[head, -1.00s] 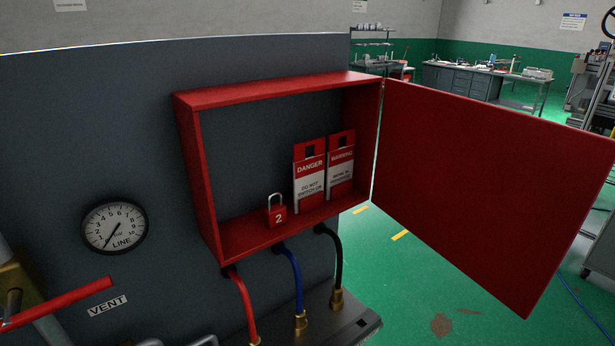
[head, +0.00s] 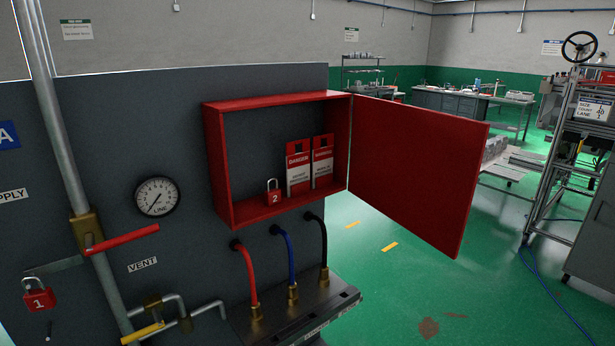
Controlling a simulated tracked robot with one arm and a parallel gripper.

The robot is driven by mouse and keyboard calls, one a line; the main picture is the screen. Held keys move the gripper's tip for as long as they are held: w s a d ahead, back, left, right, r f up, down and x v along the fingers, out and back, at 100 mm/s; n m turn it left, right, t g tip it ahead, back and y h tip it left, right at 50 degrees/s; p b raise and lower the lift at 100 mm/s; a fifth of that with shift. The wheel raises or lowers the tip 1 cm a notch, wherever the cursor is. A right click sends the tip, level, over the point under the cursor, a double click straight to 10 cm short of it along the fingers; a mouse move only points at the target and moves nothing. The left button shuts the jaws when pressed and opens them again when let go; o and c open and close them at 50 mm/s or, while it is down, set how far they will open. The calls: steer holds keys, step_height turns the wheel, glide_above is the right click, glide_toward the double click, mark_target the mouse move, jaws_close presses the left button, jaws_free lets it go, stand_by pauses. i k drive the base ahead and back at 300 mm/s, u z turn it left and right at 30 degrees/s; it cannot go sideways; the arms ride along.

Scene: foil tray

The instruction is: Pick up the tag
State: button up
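Two red-and-white tags stand upright side by side inside the open red box, leaning against its back right part. The left one is the danger tag (head: 299,168) and the right one is a second tag (head: 322,162) whose small text is too blurred to read. A red padlock marked 2 (head: 274,193) stands on the box floor just left of the danger tag. The red box (head: 226,158) is mounted on a dark grey panel, its door (head: 420,170) swung open to the right. My gripper is not in view.
Red, blue and black hoses (head: 284,262) run below the box to a metal ledge. A pipe with a red lever (head: 122,238), a gauge (head: 157,197) and a padlock marked 1 (head: 39,297) are at left. Green floor (head: 400,290) lies open at right.

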mark_target(298, 164)
steer(key=z, duration=0.1)
steer(key=i, duration=1.35)
steer(key=u, duration=0.65)
